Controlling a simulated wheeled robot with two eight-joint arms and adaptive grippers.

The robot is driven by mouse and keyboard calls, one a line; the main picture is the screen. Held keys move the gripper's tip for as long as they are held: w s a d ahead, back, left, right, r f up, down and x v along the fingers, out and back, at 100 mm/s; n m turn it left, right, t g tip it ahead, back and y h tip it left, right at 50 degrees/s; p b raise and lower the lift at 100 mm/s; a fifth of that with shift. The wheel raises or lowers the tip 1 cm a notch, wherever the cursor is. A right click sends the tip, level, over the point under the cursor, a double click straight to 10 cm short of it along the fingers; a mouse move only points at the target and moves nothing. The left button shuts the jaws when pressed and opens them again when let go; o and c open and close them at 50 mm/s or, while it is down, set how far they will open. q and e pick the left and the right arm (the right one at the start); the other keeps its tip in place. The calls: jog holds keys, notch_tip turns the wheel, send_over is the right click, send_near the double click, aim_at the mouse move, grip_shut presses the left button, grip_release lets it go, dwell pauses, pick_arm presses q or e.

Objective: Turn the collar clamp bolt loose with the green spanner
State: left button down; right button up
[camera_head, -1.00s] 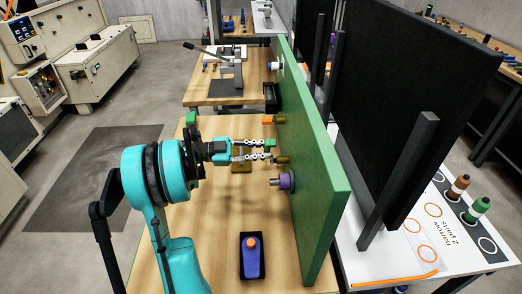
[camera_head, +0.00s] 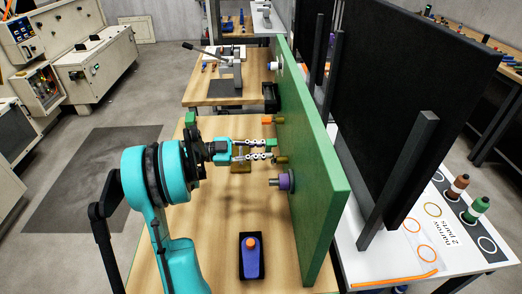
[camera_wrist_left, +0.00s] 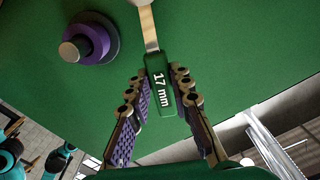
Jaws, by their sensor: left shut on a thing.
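The green spanner, marked "17 mm" (camera_wrist_left: 158,85), lies between the fingers of my left gripper (camera_wrist_left: 160,88) in the left wrist view. The gripper is shut on its green handle. The spanner's metal shank runs to the top edge, where its head is cut off. In the head view my left gripper (camera_head: 272,150) is at the green panel, and a bit of green (camera_head: 271,143) shows at its fingertips. A purple collar with a grey stud (camera_head: 286,181) sits on the panel below the gripper; it also shows in the left wrist view (camera_wrist_left: 98,40). I cannot make out the clamp bolt.
The green panel (camera_head: 325,200) stands upright along the wooden table (camera_head: 205,240). An orange-handled item (camera_head: 267,120) is at the panel beyond the gripper. A dark tray (camera_head: 243,272) with a blue, orange-topped object (camera_head: 251,255) stands nearer me.

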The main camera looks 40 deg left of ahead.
pick_arm(q)
jog(key=shift+w, duration=0.1)
dwell(0.3)
jog(key=shift+w+a+r+n, duration=0.25)
jog(key=shift+w+a+n, duration=0.2)
jog(key=shift+n, duration=0.45)
jog(key=shift+w+a+r+n, duration=0.2)
jog(key=shift+w+a+n, duration=0.25)
jog(key=shift+n, duration=0.45)
jog(key=shift+w+d, duration=0.1)
jog(key=shift+w+a+n, duration=0.45)
jog(key=shift+w+n, duration=0.1)
jog(key=shift+n, duration=0.3)
jog(key=shift+w+a+n, duration=0.4)
jog(key=shift+w+n, duration=0.15)
jog(key=shift+n, duration=0.3)
jog(key=shift+w+a+f+n, duration=0.25)
jog(key=shift+w+a+n, duration=0.2)
jog(key=shift+n, duration=0.4)
jog(key=shift+w+a+f+n, duration=0.3)
jog(key=shift+w+n, duration=0.25)
jog(key=shift+n, duration=0.3)
jog(key=shift+a, duration=0.1)
